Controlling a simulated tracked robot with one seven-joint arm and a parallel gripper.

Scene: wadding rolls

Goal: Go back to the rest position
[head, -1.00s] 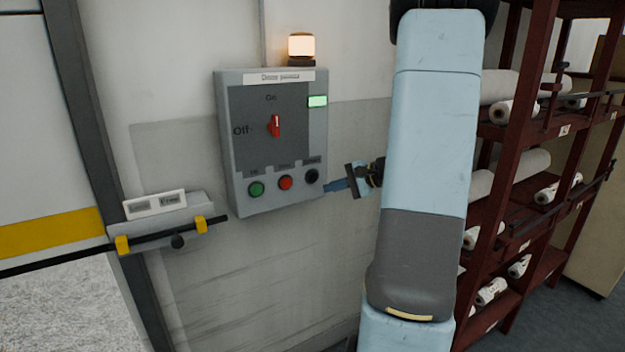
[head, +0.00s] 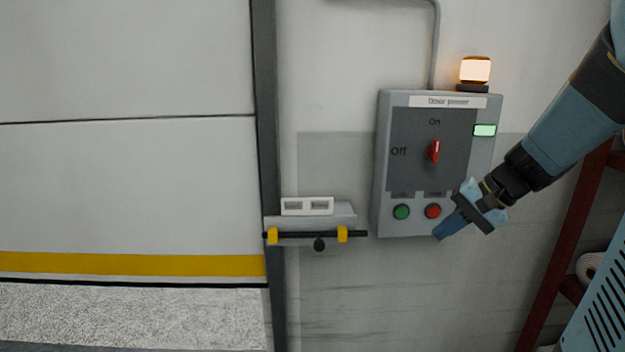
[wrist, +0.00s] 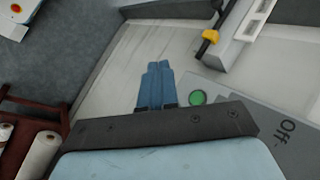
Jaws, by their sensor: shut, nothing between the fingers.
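My gripper (head: 449,226) is at the lower right of the grey door power box (head: 383,165) in the head view. Its blue fingers are together and hold nothing. They overlap the box's lower edge in the picture; I cannot tell the gap. In the wrist view my gripper (wrist: 157,85) shows as two blue fingers side by side. The box's red switch (head: 433,151) points up to On. The green button (head: 401,212) and red button (head: 433,211) show below it; the black button is hidden behind my gripper. The green button also shows in the wrist view (wrist: 198,97).
An amber lamp (head: 475,70) glows on top of the box. A wall bracket (head: 345,214) holds a black bar with yellow clips. A large white door (head: 130,190) with a yellow stripe fills the left. A dark red rack (head: 568,240) with white rolls stands at right.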

